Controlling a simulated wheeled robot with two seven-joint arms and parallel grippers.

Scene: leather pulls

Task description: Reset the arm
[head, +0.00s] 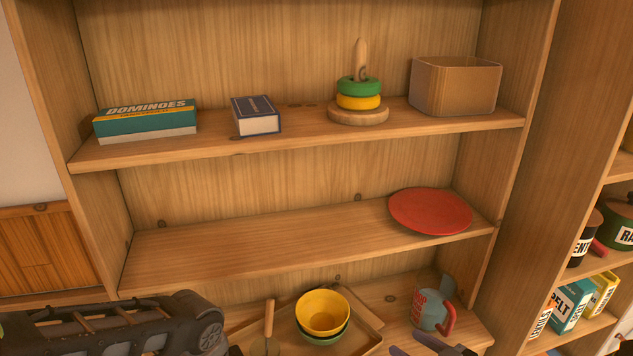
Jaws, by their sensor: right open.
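My right gripper (416,346) shows only at the bottom edge of the head view, right of centre. Its two grey fingers are apart, with nothing seen between them. It is in front of the lowest visible shelf, just below a grey-blue mug (432,309) with a red handle. The rest of the right arm is mostly cut off by the frame. A dark link of mine fills the lower left corner; no left fingers show.
The wooden shelf unit holds a dominoes box (147,121), a blue book-like box (257,115), a ring stacker (359,98) and a wooden bin (454,87). Below are a red plate (430,211) and stacked bowls (322,312) in a tray (366,334). The middle shelf's left is clear.

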